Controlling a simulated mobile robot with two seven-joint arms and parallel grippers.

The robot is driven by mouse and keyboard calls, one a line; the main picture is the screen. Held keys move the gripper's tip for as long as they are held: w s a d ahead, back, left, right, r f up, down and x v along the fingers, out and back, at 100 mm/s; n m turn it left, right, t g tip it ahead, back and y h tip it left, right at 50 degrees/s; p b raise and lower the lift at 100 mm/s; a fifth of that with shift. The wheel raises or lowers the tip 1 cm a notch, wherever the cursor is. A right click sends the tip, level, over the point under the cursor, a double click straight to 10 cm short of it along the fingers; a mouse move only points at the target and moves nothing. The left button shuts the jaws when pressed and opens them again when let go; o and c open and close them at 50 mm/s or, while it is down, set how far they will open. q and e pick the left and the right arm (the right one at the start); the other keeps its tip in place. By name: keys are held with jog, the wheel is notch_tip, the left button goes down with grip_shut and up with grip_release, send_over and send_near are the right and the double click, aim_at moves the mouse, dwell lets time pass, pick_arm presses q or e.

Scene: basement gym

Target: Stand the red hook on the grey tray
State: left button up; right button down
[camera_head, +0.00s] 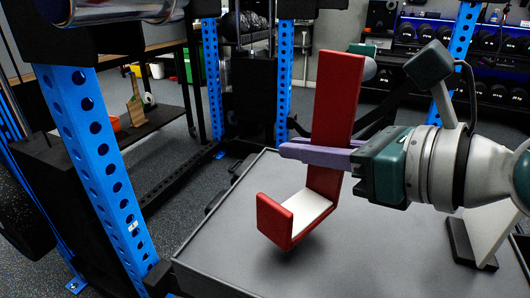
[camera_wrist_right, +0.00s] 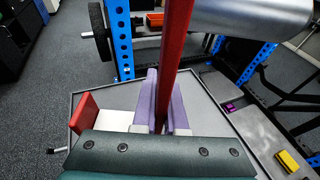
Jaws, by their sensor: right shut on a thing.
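The red hook (camera_head: 335,100) has a tall flat post, a foot with a white inner face and a short lip at the left. My right gripper (camera_head: 318,154), with purple fingers, is shut on its post. The post leans a little in the head view. The foot is low over the grey tray (camera_head: 225,240), with a dark shadow below it; I cannot tell whether it touches. In the right wrist view the red post (camera_wrist_right: 175,55) rises between the purple fingers (camera_wrist_right: 163,105), and the lip shows at the left. My left gripper is not in view.
A white and black angled piece (camera_head: 483,235) stands at the tray's right, beneath my right arm. Blue perforated rack posts (camera_head: 100,165) rise left of and behind the tray. A yellow item (camera_wrist_right: 292,162) lies beyond the tray's right edge in the wrist view. The tray's front is clear.

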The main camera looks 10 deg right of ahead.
aim_at(308, 174)
notch_tip(308, 174, down, 3)
jog(key=shift+f+b, duration=0.15)
jog(key=shift+b, duration=0.55)
jog(key=c, duration=1.4)
grip_release()
jog(key=shift+f, duration=0.15)
jog(key=o, duration=0.4)
jog(key=shift+o, duration=0.2)
